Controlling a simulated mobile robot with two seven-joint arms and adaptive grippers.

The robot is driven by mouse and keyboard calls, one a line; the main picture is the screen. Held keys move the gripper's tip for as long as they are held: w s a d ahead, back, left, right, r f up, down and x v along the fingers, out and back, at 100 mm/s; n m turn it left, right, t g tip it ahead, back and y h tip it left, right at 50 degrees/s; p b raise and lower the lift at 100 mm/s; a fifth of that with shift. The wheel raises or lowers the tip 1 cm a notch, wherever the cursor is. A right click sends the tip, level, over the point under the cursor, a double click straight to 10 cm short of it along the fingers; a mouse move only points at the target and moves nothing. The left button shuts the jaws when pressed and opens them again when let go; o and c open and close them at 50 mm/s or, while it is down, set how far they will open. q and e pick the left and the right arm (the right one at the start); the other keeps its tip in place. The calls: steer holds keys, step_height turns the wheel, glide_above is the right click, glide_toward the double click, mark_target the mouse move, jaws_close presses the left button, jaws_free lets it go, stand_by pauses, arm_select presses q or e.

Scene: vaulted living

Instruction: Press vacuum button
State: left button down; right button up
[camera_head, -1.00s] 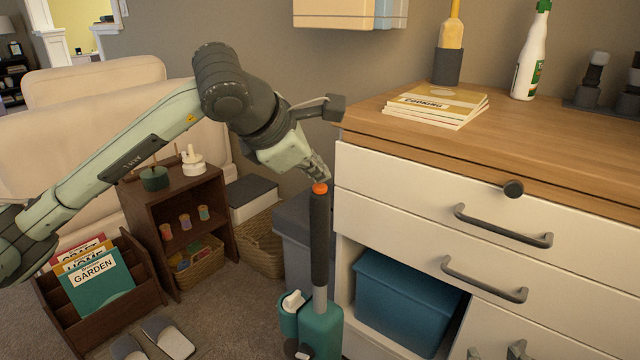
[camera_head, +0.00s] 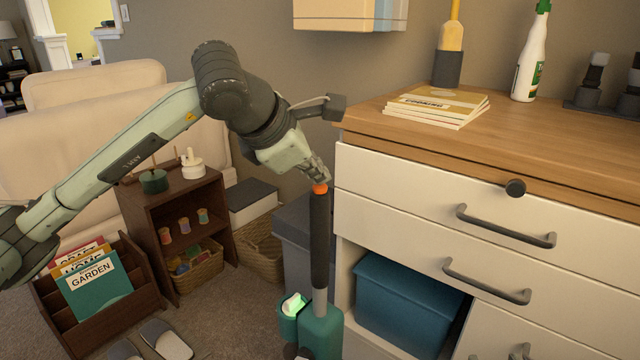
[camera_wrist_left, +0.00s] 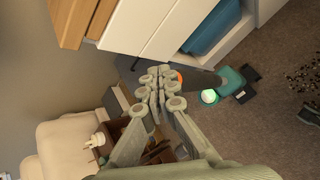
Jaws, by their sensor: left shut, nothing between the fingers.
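An upright stick vacuum (camera_head: 319,240) with a dark handle and a teal body stands beside the cabinet. Its orange button (camera_head: 320,188) sits on top of the handle. My left gripper (camera_head: 322,178) is shut and empty, its fingertips at the button and seeming to touch it. In the left wrist view the shut fingers (camera_wrist_left: 155,80) partly cover the orange button (camera_wrist_left: 179,77). A light on the vacuum body (camera_head: 296,304) glows green, and it also shows bright in the wrist view (camera_wrist_left: 209,96). My right gripper is not in view.
The white cabinet (camera_head: 400,185) with a wooden top stands close to the right of the vacuum. A grey bin (camera_head: 294,235) stands behind it. A magazine rack (camera_head: 140,265), slippers (camera_head: 168,340) and a small shelf (camera_head: 150,215) are at the left.

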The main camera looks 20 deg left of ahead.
mark_target(317, 188)
arm_select(q)
steer(key=shift+r, duration=0.2)
steer(key=shift+r+p, duration=1.85)
steer(key=shift+r, duration=1.1)
